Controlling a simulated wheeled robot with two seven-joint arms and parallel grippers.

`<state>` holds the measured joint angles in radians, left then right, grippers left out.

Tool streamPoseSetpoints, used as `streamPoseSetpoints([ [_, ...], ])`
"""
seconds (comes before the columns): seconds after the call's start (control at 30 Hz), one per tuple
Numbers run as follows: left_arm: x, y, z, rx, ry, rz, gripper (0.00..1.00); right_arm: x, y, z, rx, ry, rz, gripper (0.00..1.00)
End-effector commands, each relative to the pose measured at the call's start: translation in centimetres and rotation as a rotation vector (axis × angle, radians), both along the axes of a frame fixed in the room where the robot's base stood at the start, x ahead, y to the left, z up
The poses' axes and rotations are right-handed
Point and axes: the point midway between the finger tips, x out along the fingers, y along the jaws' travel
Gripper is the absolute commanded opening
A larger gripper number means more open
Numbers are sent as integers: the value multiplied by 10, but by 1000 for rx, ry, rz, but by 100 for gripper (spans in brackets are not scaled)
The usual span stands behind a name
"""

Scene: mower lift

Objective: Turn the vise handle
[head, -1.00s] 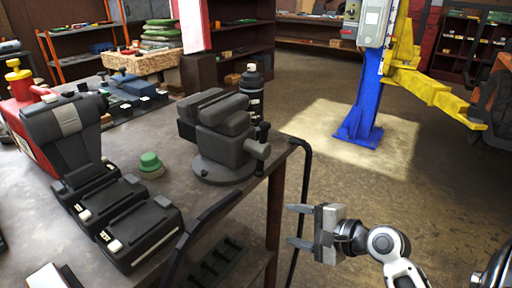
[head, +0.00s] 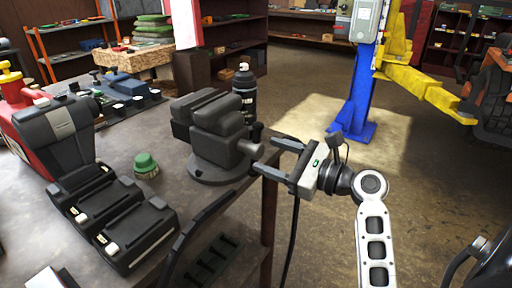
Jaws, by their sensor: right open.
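The dark grey vise (head: 218,140) stands on its round base near the right edge of the workbench. Its screw end (head: 249,148) points right, towards my right gripper; I cannot clearly make out a separate handle bar there. My right gripper (head: 268,160) is open, with its two fingers pointing left and their tips close to the vise's screw end. Whether the fingers touch it or stand around it, I cannot tell. My left gripper is not in view.
A black spray can (head: 245,92) stands just behind the vise. A green-capped item (head: 146,166) and black battery chargers (head: 135,232) occupy the bench (head: 180,195) to the left. A blue lift post (head: 357,95) with yellow arms stands beyond open floor at the right.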

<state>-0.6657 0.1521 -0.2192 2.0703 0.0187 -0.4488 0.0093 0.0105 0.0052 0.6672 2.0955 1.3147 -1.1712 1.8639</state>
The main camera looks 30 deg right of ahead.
Motion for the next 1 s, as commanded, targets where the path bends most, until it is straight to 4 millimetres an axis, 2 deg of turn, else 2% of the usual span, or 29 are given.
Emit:
streamPoseSetpoints([
  [0.1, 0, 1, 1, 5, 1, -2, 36, 20, 9, 2, 2, -2, 1, 57],
  [0.27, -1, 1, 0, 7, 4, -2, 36, 36, 16, 0, 0, 0, -1, 57],
  [0.63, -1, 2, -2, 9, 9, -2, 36, 42, 19, 0, -1, 0, -1, 57],
  [0.67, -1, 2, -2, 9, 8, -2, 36, 42, 19, -1, -1, 0, -1, 54],
  [0.8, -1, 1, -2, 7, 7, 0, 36, 41, 19, -1, -1, 0, -1, 16],
  [0.83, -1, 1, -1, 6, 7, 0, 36, 41, 19, -1, -1, 0, -1, 13],
  [1.0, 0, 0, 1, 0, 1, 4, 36, 41, 19, -1, -4, 0, -1, 13],
])
